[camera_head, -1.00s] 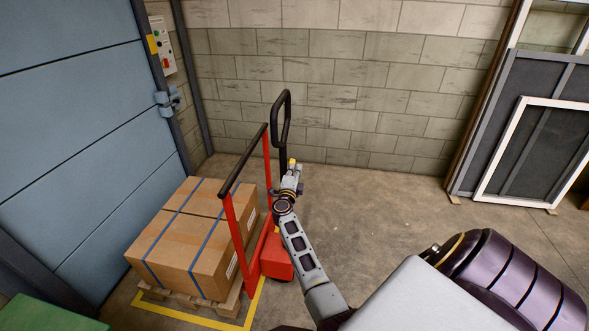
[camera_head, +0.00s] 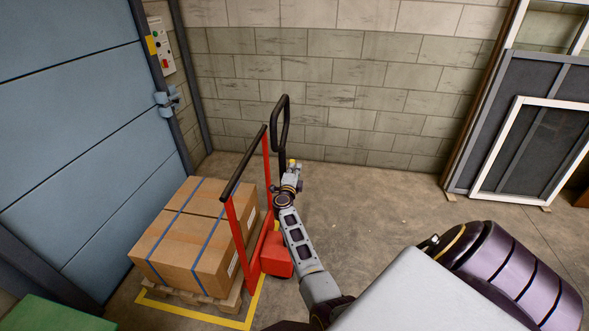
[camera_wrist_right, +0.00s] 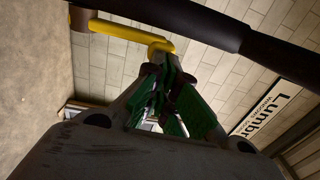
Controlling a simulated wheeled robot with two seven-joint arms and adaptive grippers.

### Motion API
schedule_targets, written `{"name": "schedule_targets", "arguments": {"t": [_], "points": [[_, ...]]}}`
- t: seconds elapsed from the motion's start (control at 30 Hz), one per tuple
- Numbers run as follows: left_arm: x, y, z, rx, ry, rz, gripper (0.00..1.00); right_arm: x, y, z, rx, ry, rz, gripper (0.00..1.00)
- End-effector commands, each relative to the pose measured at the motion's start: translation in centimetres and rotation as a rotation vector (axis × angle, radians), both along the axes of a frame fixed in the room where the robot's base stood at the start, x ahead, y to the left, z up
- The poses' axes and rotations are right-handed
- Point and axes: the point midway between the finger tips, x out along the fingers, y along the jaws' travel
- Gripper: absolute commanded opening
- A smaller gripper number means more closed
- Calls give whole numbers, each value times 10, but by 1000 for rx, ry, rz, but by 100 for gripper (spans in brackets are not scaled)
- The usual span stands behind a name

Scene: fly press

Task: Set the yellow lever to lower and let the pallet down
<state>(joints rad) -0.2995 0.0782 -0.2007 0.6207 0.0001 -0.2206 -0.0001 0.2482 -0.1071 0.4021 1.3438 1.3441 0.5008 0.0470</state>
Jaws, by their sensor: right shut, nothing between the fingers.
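The yellow lever (camera_wrist_right: 128,32) runs out from a dark mount below the black handle bar (camera_wrist_right: 180,18) in the right wrist view. In the head view only a small yellow bit of the lever (camera_head: 291,162) shows above my right gripper (camera_head: 291,172). The green-padded fingers of my right gripper (camera_wrist_right: 170,72) are shut and empty, with their tips just at the lever's free end; I cannot tell whether they touch. The wooden pallet (camera_head: 228,304) sits under a strapped cardboard box (camera_head: 160,238) by the red pallet truck (camera_head: 276,257). My left gripper is not in view.
The truck's red guard frame (camera_head: 232,225) with a black top bar stands between the box and my right arm. A blue door (camera_head: 70,130) is at the left and a block wall (camera_head: 330,70) behind. Yellow floor tape (camera_head: 200,318) borders the pallet.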

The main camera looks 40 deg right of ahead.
Motion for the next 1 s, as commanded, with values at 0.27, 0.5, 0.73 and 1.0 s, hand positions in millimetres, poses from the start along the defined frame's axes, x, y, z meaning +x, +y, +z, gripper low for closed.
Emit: {"name": "schedule_targets", "arguments": {"t": [0.27, 0.5, 0.73, 1.0], "points": [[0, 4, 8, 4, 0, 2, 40, 5, -6, 4, -1, 0, 0, 0], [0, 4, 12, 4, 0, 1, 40, 11, -13, 6, -2, -1, -1, 0], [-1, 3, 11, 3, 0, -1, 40, 20, -23, 6, 1, -1, 0, 0], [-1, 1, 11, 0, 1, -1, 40, 26, -30, 6, 0, 0, 0, 0]]}}
